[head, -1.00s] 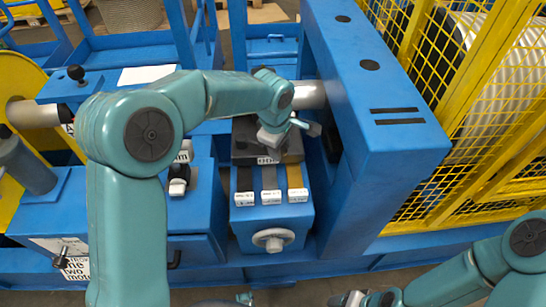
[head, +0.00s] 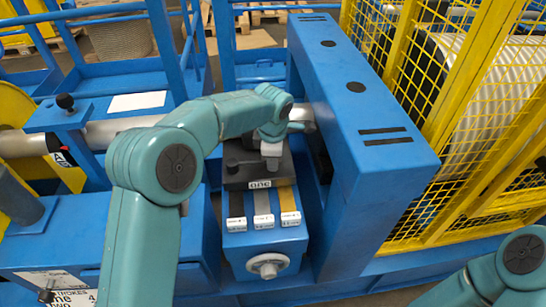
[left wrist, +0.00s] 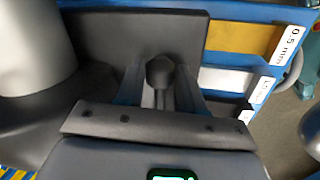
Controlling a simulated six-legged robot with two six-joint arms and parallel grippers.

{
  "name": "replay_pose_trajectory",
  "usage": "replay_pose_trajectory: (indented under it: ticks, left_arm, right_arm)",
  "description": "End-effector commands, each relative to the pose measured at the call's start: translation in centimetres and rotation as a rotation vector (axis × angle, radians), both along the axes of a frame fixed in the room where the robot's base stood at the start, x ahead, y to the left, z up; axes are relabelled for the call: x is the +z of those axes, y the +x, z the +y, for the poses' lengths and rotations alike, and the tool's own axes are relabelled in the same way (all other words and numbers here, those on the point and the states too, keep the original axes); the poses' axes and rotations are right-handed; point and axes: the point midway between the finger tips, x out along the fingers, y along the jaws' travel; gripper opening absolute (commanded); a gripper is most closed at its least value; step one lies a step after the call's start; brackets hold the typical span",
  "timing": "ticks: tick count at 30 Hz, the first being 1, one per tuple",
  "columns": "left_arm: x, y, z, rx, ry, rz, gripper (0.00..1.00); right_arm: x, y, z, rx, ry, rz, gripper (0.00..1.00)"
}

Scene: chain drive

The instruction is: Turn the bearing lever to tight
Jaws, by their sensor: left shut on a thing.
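My left gripper (head: 271,157) points down onto the dark block (head: 236,172) with the "one" label, beside the big blue frame. In the left wrist view its two fingers (left wrist: 160,98) are closed on the sides of a short grey post with a dark knob (left wrist: 160,70), standing on the dark block. I cannot tell for sure that this post is the bearing lever, and no "tight" mark is readable. Another upright lever with a black ball knob (head: 65,101) stands on the blue stand at the left, apart from my gripper. My right gripper is out of view.
The tall blue frame (head: 372,165) stands close to the right. A yellow mesh guard (head: 455,130) is beyond it.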

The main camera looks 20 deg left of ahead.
Motion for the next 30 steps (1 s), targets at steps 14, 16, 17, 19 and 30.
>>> replay_pose_trajectory:
  ticks: [14, 16, 17, 19, 30]
  left_arm:
    - [0.3, 0.2, 0.1, 0.002, -0.001, -0.010, 0.62]
    - [0.2, 0.2, 0.1, 0.002, 0.000, -0.008, 0.62]
    - [0.2, 0.2, 0.1, 0.002, -0.001, -0.007, 0.62]
    - [0.2, 0.1, 0.1, 0.002, -0.001, -0.007, 0.62]
    - [7.1, -1.1, -0.3, 0.000, -0.001, -0.013, 0.62]
  right_arm:
    - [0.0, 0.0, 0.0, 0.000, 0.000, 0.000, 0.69]
    - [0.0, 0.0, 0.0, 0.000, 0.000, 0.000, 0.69]
    - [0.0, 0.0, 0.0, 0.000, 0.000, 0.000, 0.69]
    - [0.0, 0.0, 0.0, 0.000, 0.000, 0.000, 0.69]
    - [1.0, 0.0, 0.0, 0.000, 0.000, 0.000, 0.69]
